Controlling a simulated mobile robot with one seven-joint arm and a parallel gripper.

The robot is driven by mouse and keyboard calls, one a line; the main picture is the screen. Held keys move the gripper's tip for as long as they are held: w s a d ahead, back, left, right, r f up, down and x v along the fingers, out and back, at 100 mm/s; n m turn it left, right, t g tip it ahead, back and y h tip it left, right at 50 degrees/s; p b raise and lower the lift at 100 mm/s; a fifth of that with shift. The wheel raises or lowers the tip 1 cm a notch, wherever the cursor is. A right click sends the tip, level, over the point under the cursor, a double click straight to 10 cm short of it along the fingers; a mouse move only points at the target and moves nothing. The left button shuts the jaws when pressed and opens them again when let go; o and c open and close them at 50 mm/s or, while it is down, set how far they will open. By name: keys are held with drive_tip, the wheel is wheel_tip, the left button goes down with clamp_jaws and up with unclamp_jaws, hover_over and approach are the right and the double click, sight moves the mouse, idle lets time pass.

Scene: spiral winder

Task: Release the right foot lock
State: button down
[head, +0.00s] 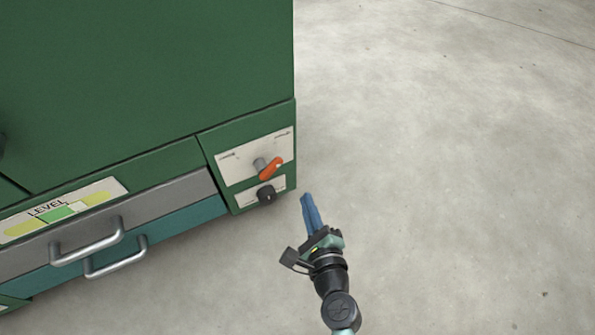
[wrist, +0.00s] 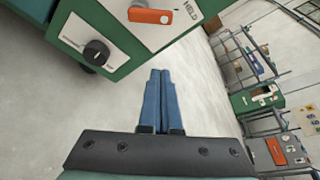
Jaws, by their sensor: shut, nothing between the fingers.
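The right foot lock appears as an orange lever (head: 271,170) on a white labelled plate at the lower right corner of the green cabinet. In the wrist view the orange lever (wrist: 150,16) shows at the top, beside the partly readable word "HELD". A black knob (head: 266,195) sits on a smaller plate just below the lever; it also shows in the wrist view (wrist: 96,52). My gripper (head: 307,198) has blue fingers, shut and empty. It is to the right of the cabinet corner, apart from the lever and knob. In the wrist view the fingers (wrist: 161,75) point past the corner over bare floor.
The green cabinet (head: 150,70) fills the left of the head view. Two drawers with metal handles (head: 88,242) and a "LEVEL" gauge (head: 62,209) are on its front. The concrete floor to the right is clear. Racks and another green machine (wrist: 258,98) stand far off in the wrist view.

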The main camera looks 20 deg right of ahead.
sight(271, 169)
drive_tip(key=b+x, duration=0.2)
drive_tip(key=x, duration=0.7)
drive_tip(key=shift+a+r+p, duration=1.4)
drive_tip(key=shift+p, duration=0.3)
